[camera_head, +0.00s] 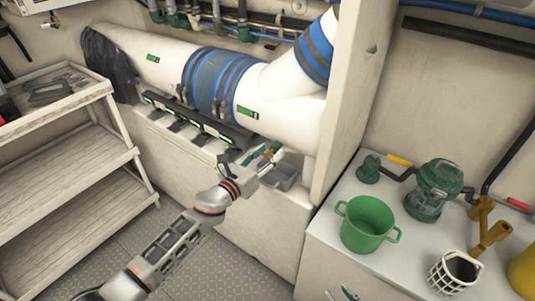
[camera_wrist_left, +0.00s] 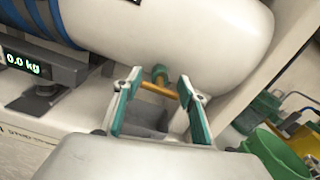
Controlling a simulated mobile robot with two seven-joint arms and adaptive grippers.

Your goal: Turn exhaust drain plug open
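The exhaust drain plug (camera_wrist_left: 160,72) is a small green fitting with an orange-brown cross handle (camera_wrist_left: 158,88), under the white exhaust pipe (camera_wrist_left: 190,35) in the left wrist view. My left gripper (camera_wrist_left: 159,80) is open, with one teal finger on each side of the handle. I cannot tell whether either finger touches it. In the head view my left gripper (camera_head: 268,155) is below the white pipe (camera_head: 285,105), and it largely hides the plug.
A grey bin (camera_head: 283,176) sits just below the left gripper. A white partition (camera_head: 352,90) stands to its right. The right counter (camera_head: 335,215) holds a green pot (camera_head: 368,224), a green strainer (camera_head: 434,188) and a white basket (camera_head: 455,272). Wooden shelves (camera_head: 70,165) stand left.

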